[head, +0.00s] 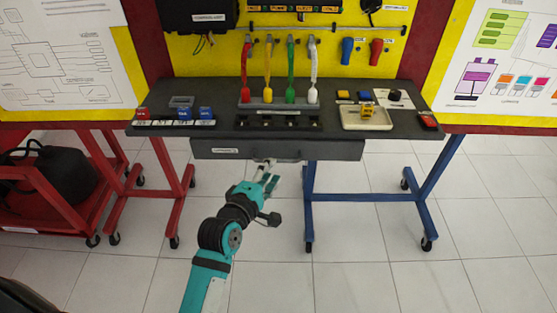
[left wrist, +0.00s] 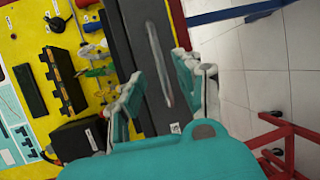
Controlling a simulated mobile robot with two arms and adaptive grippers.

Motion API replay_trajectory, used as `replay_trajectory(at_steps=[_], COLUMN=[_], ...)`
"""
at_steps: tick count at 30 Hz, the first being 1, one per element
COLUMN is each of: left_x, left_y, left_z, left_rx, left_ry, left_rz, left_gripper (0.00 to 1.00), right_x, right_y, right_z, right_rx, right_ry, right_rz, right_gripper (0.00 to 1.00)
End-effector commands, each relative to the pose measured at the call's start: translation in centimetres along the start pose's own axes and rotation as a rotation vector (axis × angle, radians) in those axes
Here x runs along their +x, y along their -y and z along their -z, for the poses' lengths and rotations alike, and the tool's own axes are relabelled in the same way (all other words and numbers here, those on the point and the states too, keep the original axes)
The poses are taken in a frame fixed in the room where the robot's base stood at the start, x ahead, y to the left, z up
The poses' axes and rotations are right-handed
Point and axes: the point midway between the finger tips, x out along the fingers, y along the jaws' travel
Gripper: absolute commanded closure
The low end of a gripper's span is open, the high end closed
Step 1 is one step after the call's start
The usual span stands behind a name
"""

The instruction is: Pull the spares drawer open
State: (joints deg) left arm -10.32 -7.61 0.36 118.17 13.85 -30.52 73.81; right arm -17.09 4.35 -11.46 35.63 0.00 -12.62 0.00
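The spares drawer (head: 340,150) is a wide dark grey drawer under the front edge of the bench top, with a small white label at its left. No clear gap shows above its front, so it looks closed. My left gripper (head: 268,168) is in front of the middle of the drawer. In the left wrist view the left gripper (left wrist: 158,72) has its teal fingers spread apart. The drawer's long pale handle (left wrist: 158,64) shows between and beyond them. I cannot tell if the fingers touch it. My right gripper is in neither view.
The dark bench top (head: 225,125) carries colored switches, several colored connectors and a pale tray (head: 348,119) with a yellow part. Blue legs (head: 309,205) stand right of my arm and red legs (head: 187,190) left. A red cart (head: 55,215) is far left. The tiled floor before the drawer is clear.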

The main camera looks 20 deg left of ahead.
Motion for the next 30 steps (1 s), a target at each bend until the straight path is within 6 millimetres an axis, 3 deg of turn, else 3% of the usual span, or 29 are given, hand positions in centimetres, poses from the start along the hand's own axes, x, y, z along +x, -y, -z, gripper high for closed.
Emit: replay_trajectory(at_steps=[3,9,21,30], left_x=[2.5,5.1,6.0,5.9], left_y=[-0.1,0.0,0.0,0.0], left_z=[0.0,0.0,0.0,0.0], left_rx=[0.001,0.001,0.001,0.001], left_ry=[0.0,0.0,-0.001,0.0], left_rz=[-0.003,-0.001,0.0,0.0], left_gripper=[0.66,0.66,0.66,1.0], right_x=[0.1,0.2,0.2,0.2], right_y=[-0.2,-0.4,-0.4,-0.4], right_z=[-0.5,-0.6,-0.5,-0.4], right_rx=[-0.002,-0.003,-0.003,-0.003], right_ry=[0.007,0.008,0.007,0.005], right_rz=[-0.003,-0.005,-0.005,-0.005], right_gripper=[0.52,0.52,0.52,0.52])
